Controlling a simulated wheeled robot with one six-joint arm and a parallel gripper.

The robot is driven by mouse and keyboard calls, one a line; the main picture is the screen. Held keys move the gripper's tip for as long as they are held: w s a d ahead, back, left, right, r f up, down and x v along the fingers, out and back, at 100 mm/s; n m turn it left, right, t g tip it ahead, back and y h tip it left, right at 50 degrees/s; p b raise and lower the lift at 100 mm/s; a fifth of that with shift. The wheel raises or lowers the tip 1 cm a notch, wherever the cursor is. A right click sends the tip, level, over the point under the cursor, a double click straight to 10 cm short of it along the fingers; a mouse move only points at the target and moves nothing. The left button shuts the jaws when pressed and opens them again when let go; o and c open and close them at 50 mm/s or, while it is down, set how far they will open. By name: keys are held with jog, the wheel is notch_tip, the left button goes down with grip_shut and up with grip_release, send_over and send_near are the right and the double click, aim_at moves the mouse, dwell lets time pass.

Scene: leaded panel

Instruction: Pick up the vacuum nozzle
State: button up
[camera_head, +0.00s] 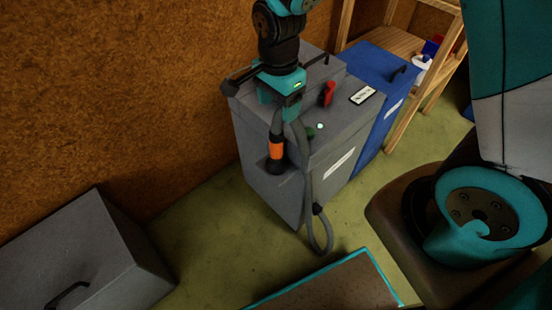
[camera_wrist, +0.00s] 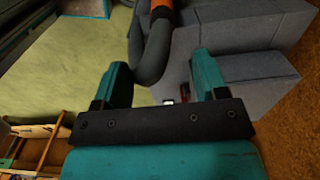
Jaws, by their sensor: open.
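The vacuum nozzle (camera_head: 277,149), black with an orange band, hangs against the front of a grey cabinet in the head view. A grey hose (camera_head: 308,180) runs from it in a loop down to the floor. My gripper (camera_head: 283,103) is above the nozzle, at the cabinet's top front edge. In the wrist view my gripper (camera_wrist: 162,68) is open, with its two teal fingers apart. The hose (camera_wrist: 156,45) passes near the left finger, and the nozzle's orange band (camera_wrist: 161,4) shows at the top edge. Whether the hose lies between the fingers is unclear.
The grey cabinet (camera_head: 329,131) has a red switch (camera_head: 328,93) and black handles on top. A blue cabinet (camera_head: 378,65) and a wooden shelf (camera_head: 443,67) stand to its right. A grey box (camera_head: 80,255) is at lower left. Green floor (camera_head: 205,215) lies open between.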

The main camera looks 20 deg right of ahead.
aim_at(276, 131)
notch_tip(276, 131, down, 12)
jog(key=shift+w+a+r+b, duration=0.15)
jog(key=shift+r+b, duration=0.1)
jog(key=shift+b, duration=0.8)
jog(key=shift+c, duration=0.2)
jog(key=c, duration=1)
